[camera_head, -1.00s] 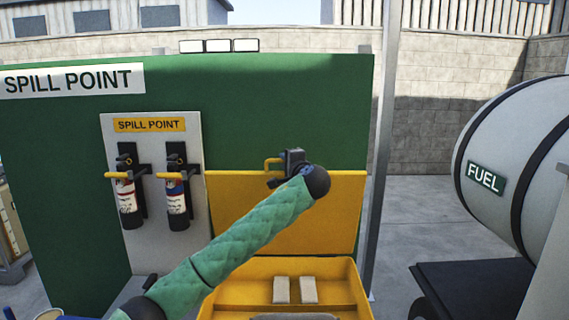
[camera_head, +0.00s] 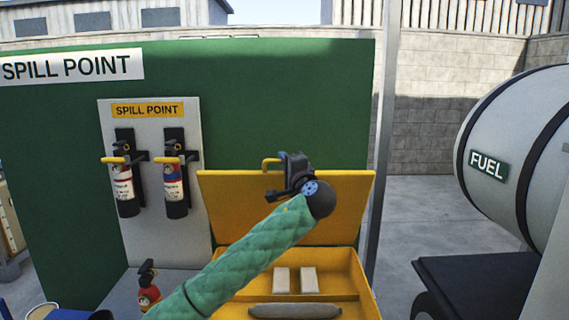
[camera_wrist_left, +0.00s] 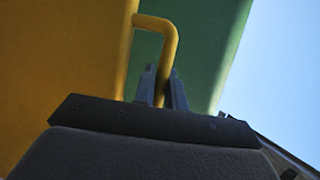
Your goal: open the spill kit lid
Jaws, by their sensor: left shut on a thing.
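The spill kit is a yellow box (camera_head: 356,283) at the lower middle of the head view. Its yellow lid (camera_head: 345,205) stands raised, roughly upright, in front of the green wall, and the inside of the box shows. A yellow handle (camera_head: 270,161) sticks up at the lid's top edge. My left gripper (camera_head: 283,176) is at that handle, with its arm crossing in front of the lid. In the left wrist view the fingers (camera_wrist_left: 162,88) are shut on the handle (camera_wrist_left: 170,45), beside the yellow lid (camera_wrist_left: 65,65). My right gripper is not in view.
Two pale blocks (camera_head: 308,280) and a grey roll (camera_head: 294,311) lie in the box. Fire extinguishers (camera_head: 175,185) hang on a panel at the left; another red one (camera_head: 148,287) stands low. A fuel tank (camera_head: 510,150) and a grey post (camera_head: 383,130) are at the right.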

